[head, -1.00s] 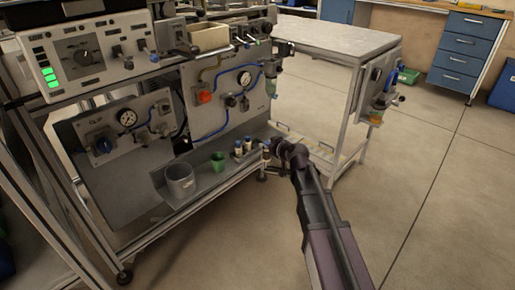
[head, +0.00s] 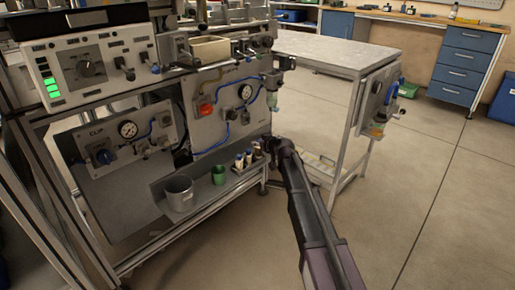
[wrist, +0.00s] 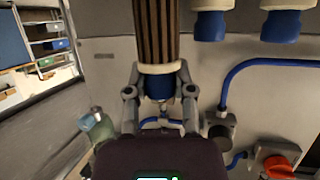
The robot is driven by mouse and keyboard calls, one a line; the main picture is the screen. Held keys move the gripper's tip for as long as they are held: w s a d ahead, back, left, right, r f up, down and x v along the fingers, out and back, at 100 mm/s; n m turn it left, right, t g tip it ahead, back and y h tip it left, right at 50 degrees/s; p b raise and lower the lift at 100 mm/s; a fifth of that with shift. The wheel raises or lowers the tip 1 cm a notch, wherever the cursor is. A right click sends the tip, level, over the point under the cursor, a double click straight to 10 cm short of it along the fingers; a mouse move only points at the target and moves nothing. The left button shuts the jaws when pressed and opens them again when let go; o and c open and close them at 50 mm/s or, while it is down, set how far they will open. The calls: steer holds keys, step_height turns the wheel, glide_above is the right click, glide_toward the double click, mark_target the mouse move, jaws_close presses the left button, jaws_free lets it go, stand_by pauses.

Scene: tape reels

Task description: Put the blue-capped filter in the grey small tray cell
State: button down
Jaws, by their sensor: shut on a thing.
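In the wrist view my gripper (wrist: 160,90) is shut on a filter (wrist: 157,32) with a brown striped body, a pale collar and a blue cap. The blue cap sits between the fingers. Two more blue-capped filters, one at left (wrist: 210,24) and one at right (wrist: 281,24), are beside it and apart from it. In the head view my gripper (head: 262,150) is small at the right end of the rig's lower shelf, near the standing filters (head: 240,161). I cannot tell whether the held filter touches the shelf. I cannot make out a grey small tray cell.
A grey cup (head: 179,193) and a green cup (head: 219,175) stand on the lower shelf (head: 207,192). The rig panel with blue hoses (head: 225,110) rises behind. A side table (head: 335,50) stands to the right, with open floor beyond it.

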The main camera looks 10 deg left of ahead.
steer(key=w, duration=0.1)
steer(key=w+a, duration=0.1)
steer(key=w, duration=0.1)
steer(key=shift+f, duration=0.15)
steer(key=shift+s, duration=0.1)
steer(key=shift+f+b, duration=1.75)
steer(key=shift+b, duration=0.1)
steer(key=shift+f, duration=0.2)
steer(key=c, duration=0.8)
jaws_free()
steer(key=shift+r, duration=0.1)
steer(key=shift+o, duration=0.2)
steer(key=shift+r, duration=0.1)
